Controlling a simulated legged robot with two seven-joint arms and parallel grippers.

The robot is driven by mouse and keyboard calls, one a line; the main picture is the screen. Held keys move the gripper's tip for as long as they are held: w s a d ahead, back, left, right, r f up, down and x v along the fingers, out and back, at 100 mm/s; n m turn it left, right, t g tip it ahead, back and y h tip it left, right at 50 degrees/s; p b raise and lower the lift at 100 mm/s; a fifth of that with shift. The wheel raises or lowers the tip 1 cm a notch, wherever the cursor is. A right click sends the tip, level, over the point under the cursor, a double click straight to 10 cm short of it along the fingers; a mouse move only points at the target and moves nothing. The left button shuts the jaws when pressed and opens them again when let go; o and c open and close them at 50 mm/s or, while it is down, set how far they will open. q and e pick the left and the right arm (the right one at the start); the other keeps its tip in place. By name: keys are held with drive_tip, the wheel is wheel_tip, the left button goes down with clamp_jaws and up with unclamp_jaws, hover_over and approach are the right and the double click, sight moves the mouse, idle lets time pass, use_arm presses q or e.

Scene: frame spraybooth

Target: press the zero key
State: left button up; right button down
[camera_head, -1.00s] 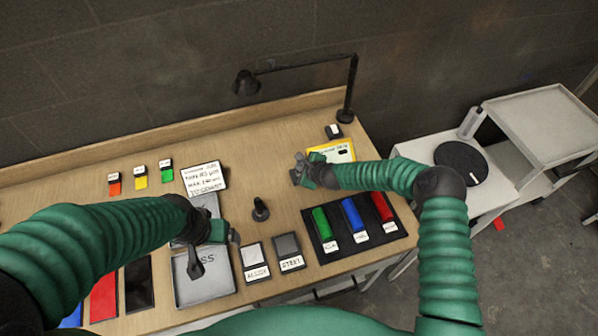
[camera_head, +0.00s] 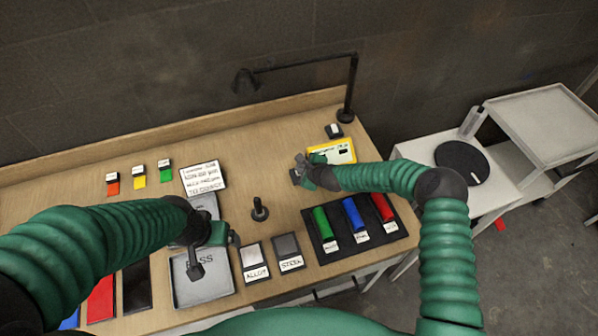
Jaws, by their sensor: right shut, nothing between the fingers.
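A small dark key block with a white top (camera_head: 334,130) stands near the back right of the bench. I cannot read a zero on it. A yellow instrument (camera_head: 345,148) with a pale label lies just in front of it, partly covered by my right arm. My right gripper (camera_head: 299,169) is shut and empty, left of the yellow instrument and apart from the key block. My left gripper (camera_head: 196,270) hangs over the grey tray (camera_head: 212,292), and its fingers are too unclear to tell if they are open.
A black lamp (camera_head: 349,95) reaches over the bench's back. A black rack (camera_head: 335,246) holds green, blue and red cylinders. Two labelled blocks (camera_head: 287,246), a dark knob (camera_head: 259,209) and a written sign (camera_head: 204,177) stand on the bench. A white cart (camera_head: 520,180) is at right.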

drive_tip(key=shift+f+b, duration=0.35)
drive_tip(key=shift+f, duration=0.05)
idle(0.5)
drive_tip(key=shift+r+p, duration=0.65)
drive_tip(key=shift+r, duration=0.3)
wheel_tip(320, 180, up, 5)
drive_tip(key=p, duration=0.3)
drive_tip(key=shift+r+p, duration=0.1)
drive_tip(key=shift+p, duration=0.25)
